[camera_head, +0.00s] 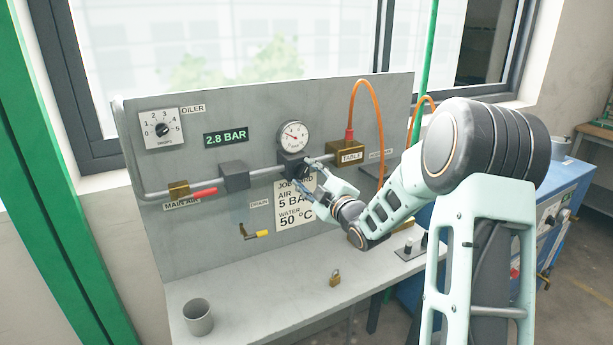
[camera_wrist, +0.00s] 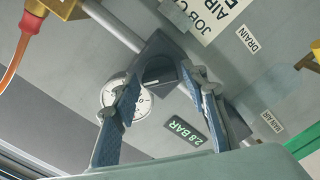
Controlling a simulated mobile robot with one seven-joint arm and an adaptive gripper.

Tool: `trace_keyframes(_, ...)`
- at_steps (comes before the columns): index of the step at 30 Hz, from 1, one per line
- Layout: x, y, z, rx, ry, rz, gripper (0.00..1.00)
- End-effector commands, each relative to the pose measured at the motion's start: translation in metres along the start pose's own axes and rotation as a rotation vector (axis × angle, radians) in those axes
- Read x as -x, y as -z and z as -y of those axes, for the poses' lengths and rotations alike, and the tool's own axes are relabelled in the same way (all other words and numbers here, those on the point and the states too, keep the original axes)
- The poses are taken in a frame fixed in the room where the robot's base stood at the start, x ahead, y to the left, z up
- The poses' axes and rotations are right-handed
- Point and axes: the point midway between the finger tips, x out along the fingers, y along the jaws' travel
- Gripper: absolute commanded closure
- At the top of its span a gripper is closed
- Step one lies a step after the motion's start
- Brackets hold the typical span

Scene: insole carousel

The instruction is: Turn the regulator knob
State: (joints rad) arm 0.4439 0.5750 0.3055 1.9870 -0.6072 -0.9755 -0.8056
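The regulator knob (camera_head: 303,171) is dark and sits on the regulator block (camera_head: 291,161), under a round white gauge (camera_head: 293,136). My gripper (camera_head: 311,172) is at the knob, with one finger above it and one below in the head view. In the wrist view the fingers of my gripper (camera_wrist: 160,76) stand apart, with the dark knob (camera_wrist: 158,73) between their tips; I cannot tell if they touch it. The green display (camera_head: 226,138) reads 2.8 BAR. The job card (camera_head: 296,205) reads AIR 5 BAR and WATER 50 °C, partly covered by my gripper.
An oiler dial (camera_head: 161,129), a red-handled valve (camera_head: 203,192) and a brass table outlet (camera_head: 346,153) with an orange hose are on the panel. A yellow-handled drain valve (camera_head: 256,234) is below. A grey cup (camera_head: 198,317) and padlock (camera_head: 335,278) stand on the bench.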

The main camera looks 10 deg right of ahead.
Motion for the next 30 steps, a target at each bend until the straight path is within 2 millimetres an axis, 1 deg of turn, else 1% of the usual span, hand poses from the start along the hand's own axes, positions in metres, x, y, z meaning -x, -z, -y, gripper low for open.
trace_keyframes(1, 0.0001, 0.0, -0.0001, 0.0, 0.0, 0.0, 0.67)
trace_keyframes(8, 0.0003, -0.0001, 0.0, 0.0, 0.0, 0.0, 0.93)
trace_keyframes(14, 0.0003, -0.0004, 0.0003, -0.01, 0.0, 0.0, 0.93)
trace_keyframes(20, 0.0004, -0.0012, 0.0014, -0.077, 0.0, 0.001, 0.93)
trace_keyframes(26, 0.0005, -0.0014, 0.0016, -0.216, -0.001, 0.0, 0.93)
trace_keyframes(30, 0.0005, -0.0018, 0.002, -0.344, 0.0, 0.001, 0.93)
